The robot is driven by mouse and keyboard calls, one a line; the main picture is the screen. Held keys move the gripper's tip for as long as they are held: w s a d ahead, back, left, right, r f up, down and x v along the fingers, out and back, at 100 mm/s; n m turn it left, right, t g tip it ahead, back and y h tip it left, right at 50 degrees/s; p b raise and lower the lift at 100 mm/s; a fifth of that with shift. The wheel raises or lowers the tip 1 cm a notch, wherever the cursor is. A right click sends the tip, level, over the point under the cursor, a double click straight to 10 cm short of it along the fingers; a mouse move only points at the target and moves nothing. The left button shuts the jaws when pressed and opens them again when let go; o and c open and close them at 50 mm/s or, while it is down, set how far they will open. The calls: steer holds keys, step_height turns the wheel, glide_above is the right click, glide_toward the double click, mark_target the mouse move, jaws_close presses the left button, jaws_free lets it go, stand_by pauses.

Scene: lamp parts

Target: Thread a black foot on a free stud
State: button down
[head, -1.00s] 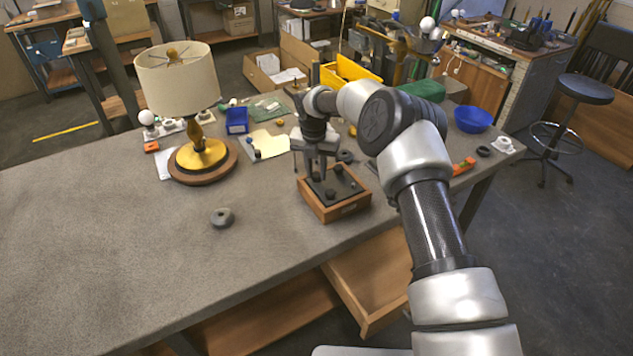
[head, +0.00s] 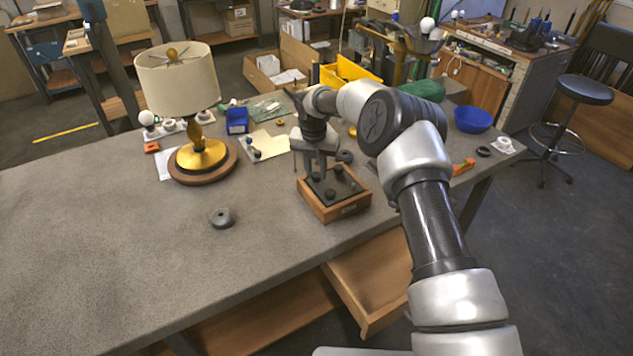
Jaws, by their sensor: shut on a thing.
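My gripper (head: 318,177) points down over the back left part of the plate. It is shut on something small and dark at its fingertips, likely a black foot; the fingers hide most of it. I cannot tell whether that piece touches a stud, and no free stud is clearly visible.
A lamp (head: 201,158) with a cream shade stands left. A dark ring-shaped weight (head: 222,217) lies on the bench (head: 110,250). A blue bin (head: 237,121) and papers lie behind; a blue bowl (head: 473,119) is at right. The front left bench is clear.

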steer(key=shift+s+f, duration=0.1)
steer(key=shift+f, duration=0.2)
steer(key=shift+f+m+b, duration=0.15)
steer(key=shift+m+b, duration=0.3)
steer(key=shift+m, duration=0.25)
steer(key=m+b, duration=0.1)
steer(key=m, duration=0.3)
steer(key=shift+h, duration=0.4)
steer(key=shift+m+g, duration=0.4)
steer(key=shift+m, duration=0.3)
steer(key=m, duration=0.3)
steer(key=shift+a+f, duration=0.1)
steer(key=m, duration=0.4)
steer(key=shift+g+h, duration=0.3)
steer(key=shift+g, duration=0.1)
steer(key=c, duration=1.6)
jaws_free()
steer(key=shift+w, duration=0.2)
